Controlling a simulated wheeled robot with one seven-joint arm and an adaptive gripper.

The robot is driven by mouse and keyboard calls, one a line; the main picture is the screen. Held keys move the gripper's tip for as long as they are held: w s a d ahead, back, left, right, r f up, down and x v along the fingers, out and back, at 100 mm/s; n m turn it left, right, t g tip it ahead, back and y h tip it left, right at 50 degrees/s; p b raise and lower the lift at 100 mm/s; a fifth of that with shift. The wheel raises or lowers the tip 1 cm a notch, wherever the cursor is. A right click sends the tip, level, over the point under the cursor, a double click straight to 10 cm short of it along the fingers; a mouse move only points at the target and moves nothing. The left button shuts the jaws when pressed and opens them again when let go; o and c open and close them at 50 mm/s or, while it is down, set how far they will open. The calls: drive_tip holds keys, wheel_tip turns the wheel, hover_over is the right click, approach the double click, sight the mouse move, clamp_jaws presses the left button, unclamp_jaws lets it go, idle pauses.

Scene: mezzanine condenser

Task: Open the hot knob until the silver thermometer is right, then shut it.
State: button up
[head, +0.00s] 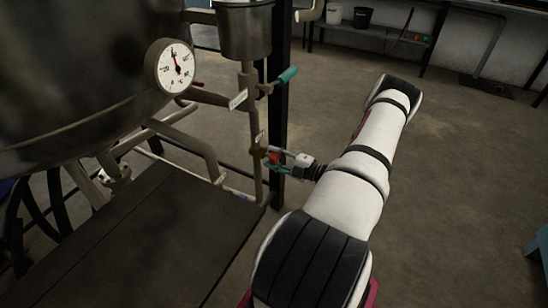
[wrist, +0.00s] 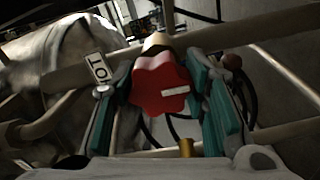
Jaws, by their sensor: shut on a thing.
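The hot knob (wrist: 160,84) is red and lobed, with a white mark lying nearly level, slightly tilted. A tag reading HOT (wrist: 98,67) sits at its left. My gripper (wrist: 168,92) is shut on the knob, one teal-padded finger on each side. In the head view, my gripper (head: 277,161) reaches the pipe from the right, and the red knob (head: 274,157) shows small between the fingers. The thermometer (head: 177,66) is a round white dial with a metal rim on the big vessel. Its red needle points up and slightly left; the numbers are too small to read surely.
A teal-handled valve (head: 287,75) sticks out above my gripper, near a white tag (head: 238,100). A metal pot (head: 245,28) hangs above it. A dark post stands just behind the pipe. The floor to the right is open.

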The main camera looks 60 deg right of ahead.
idle(0.4)
drive_tip(key=o, duration=1.2)
drive_tip(key=shift+c, duration=0.2)
drive_tip(key=s+d, duration=0.1)
drive_tip(key=s, duration=1.1)
